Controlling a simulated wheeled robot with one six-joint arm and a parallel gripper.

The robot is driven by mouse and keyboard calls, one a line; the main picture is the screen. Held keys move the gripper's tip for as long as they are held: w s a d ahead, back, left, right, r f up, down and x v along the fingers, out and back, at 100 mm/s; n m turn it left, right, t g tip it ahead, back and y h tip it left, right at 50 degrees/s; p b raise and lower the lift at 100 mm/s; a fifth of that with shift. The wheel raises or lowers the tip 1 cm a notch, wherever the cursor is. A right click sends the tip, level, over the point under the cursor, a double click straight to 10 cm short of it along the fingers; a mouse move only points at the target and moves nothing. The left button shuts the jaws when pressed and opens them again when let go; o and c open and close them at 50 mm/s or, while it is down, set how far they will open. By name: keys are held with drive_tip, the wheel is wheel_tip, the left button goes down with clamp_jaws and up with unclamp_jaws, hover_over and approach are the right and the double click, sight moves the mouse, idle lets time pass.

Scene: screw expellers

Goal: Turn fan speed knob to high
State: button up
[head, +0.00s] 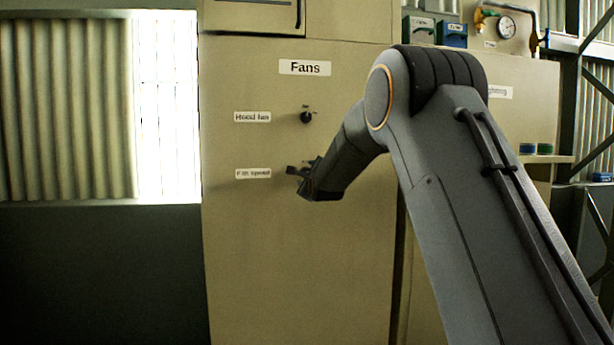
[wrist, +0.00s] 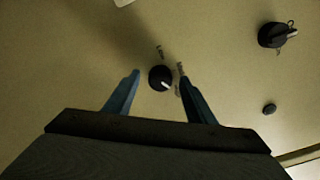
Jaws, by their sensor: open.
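The fan speed knob (wrist: 160,78) is a small round black knob with a pale pointer mark, set on the beige panel with small printed labels around it. In the wrist view it sits between and just beyond the two fingertips of my gripper (wrist: 158,73). The fingers are apart, one on each side of the knob, and I cannot tell whether they touch it. In the head view my gripper (head: 302,176) is at the panel beside the "Fan speed" label (head: 253,174), and it hides the knob there.
The "Hood fan" knob (head: 306,117) is above, beside its own label (head: 252,117); it also shows in the wrist view (wrist: 277,35). A "Fans" sign (head: 304,68) is higher on the panel. A small dark round button (wrist: 269,108) is at the right in the wrist view.

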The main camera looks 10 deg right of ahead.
drive_tip(key=s, duration=0.7)
drive_tip(key=shift+s+b, duration=0.15)
drive_tip(key=shift+b, duration=0.15)
drive_tip(key=s+f+n+g+p, duration=0.5)
drive_tip(key=s+f+n+g, duration=0.55)
drive_tip(key=s+f, duration=0.9)
drive_tip(key=s+f+n+g+p, duration=0.2)
drive_tip(key=s+n, duration=0.5)
drive_tip(key=s, duration=1)
drive_tip(key=s+f+n+g+p, duration=0.1)
drive_tip(key=s+f+n+g, duration=0.3)
drive_tip(key=s, duration=1.3)
drive_tip(key=n+g, duration=0.1)
drive_tip(key=n, duration=0.1)
drive_tip(key=shift+s+f+n+p, duration=0.2)
drive_tip(key=shift+s+n+p, duration=0.1)
drive_tip(key=shift+n+p, duration=0.05)
drive_tip(key=shift+w+g, duration=0.1)
drive_tip(key=shift+g, duration=0.15)
